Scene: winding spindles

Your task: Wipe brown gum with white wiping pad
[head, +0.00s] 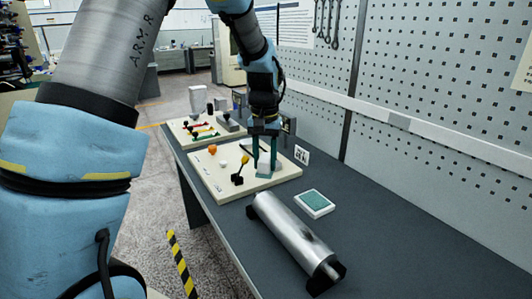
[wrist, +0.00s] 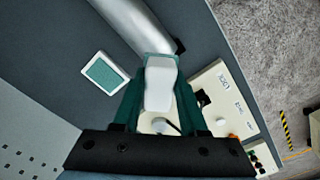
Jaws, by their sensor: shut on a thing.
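My gripper (head: 264,168) is shut on the white wiping pad (wrist: 160,84), a white block with a teal edge at its far end. In the head view the held pad is small and partly hidden by the fingers, over the near cream board. A silver cylinder (head: 290,232) lies in dark end supports on the table, nearer than my gripper; it also shows in the wrist view (wrist: 134,20). A dark patch (head: 308,236) on the cylinder's side may be the brown gum; its colour is hard to tell. The pad appears apart from that patch.
A white tray with a teal inside (head: 314,203) lies right of the cylinder. The near cream board (head: 219,186) carries knobs and a small lever. Another board (head: 183,136) stands behind it. A pegboard wall (head: 430,90) borders the table's right side. Bare table (head: 400,255) lies at front right.

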